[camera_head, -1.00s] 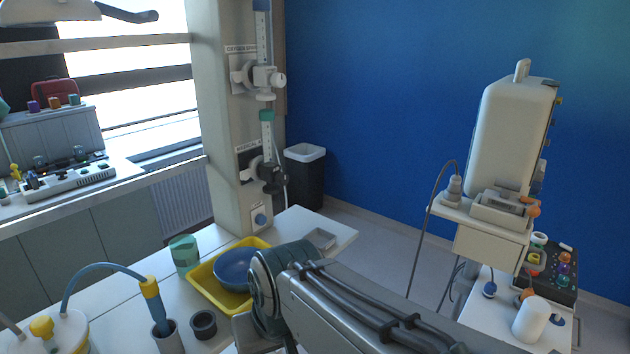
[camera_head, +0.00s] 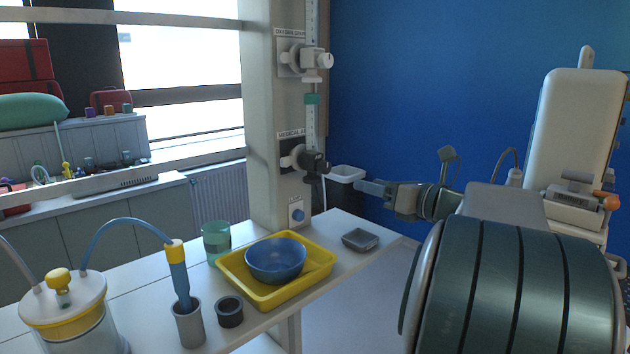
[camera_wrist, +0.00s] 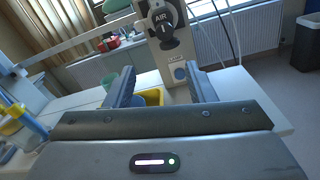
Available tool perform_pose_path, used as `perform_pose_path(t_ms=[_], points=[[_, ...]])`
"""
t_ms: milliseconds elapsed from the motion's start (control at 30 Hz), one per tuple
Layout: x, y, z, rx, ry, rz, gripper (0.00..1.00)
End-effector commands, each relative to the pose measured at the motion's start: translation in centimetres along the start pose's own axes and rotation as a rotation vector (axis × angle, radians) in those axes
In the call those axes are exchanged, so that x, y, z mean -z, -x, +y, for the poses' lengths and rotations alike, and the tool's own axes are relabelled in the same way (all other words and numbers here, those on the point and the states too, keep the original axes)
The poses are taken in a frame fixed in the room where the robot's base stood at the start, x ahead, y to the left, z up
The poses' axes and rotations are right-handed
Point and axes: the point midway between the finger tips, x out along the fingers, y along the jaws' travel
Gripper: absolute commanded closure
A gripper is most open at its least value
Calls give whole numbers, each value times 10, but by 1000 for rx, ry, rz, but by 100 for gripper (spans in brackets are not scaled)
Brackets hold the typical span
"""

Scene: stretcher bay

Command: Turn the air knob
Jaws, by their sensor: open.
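The air knob (camera_head: 316,164) is a dark knob on the lower wall flowmeter, under a clear tube with a green top, on the pale column. In the wrist view the dark knob (camera_wrist: 168,40) sits upper centre with a round "AIR" label just above it. My gripper (camera_head: 366,188) is to the right of the knob in the head view, apart from it and pointing left. In the wrist view my gripper's two fingers (camera_wrist: 161,86) are spread and empty, with the knob beyond and above the gap between them.
An upper oxygen flowmeter (camera_head: 318,61) is above. A blue-buttoned plate (camera_head: 297,212) is below. On the bench stand a yellow tray (camera_head: 262,296) with a blue bowl (camera_head: 276,259), a green cup (camera_head: 216,243) and a small grey dish (camera_head: 360,240). A white-rimmed bin (camera_head: 346,174) is behind.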

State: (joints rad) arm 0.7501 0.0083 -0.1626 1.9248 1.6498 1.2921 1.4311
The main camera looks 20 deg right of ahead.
Motion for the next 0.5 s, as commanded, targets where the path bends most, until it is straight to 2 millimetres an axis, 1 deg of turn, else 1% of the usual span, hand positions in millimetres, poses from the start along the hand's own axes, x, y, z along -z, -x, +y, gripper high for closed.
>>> perform_pose_path(t_ms=[33,67,167,267,500], points=[[-2,2,-6,8,-18,-19,50],[-4,2,-7,10,-27,-26,50],[-7,-5,-9,12,-38,-34,50],[-7,-20,-8,9,-37,-33,50],[-9,-72,-8,8,-36,-31,50]])
